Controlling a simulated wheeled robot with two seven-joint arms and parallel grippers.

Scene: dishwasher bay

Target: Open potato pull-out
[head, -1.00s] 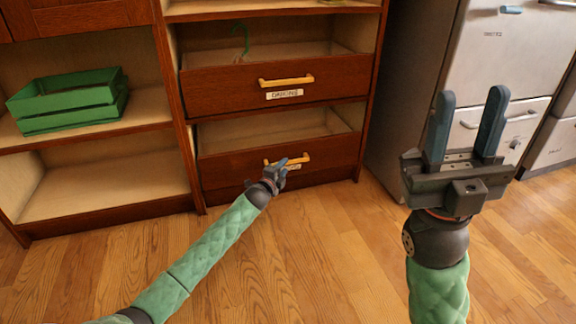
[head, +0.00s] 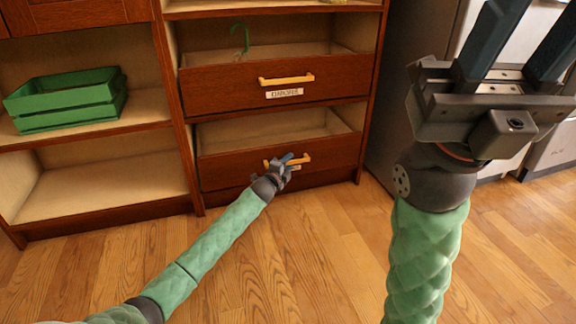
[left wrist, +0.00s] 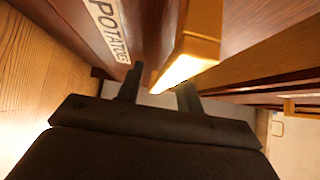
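The potato pull-out is the lower brown wooden drawer (head: 225,170), with a light wooden bar handle (head: 302,159). Its white POTATOES label (left wrist: 108,30) reads clearly in the left wrist view; my gripper partly covers it in the head view. The drawer front looks roughly in line with the one above. My left gripper (head: 287,163) is at the handle. In the left wrist view its fingers (left wrist: 160,92) are apart, with the handle (left wrist: 200,35) at the gap and space beside the left finger. My right gripper (head: 528,45) is open and empty, raised at the right.
Another drawer (head: 215,88) with a bar handle and a label is directly above. A green crate (head: 65,105) stands on the left shelf. Pale appliances (head: 550,145) stand at the right, behind my right gripper. The wooden floor (head: 330,250) before the cabinet is clear.

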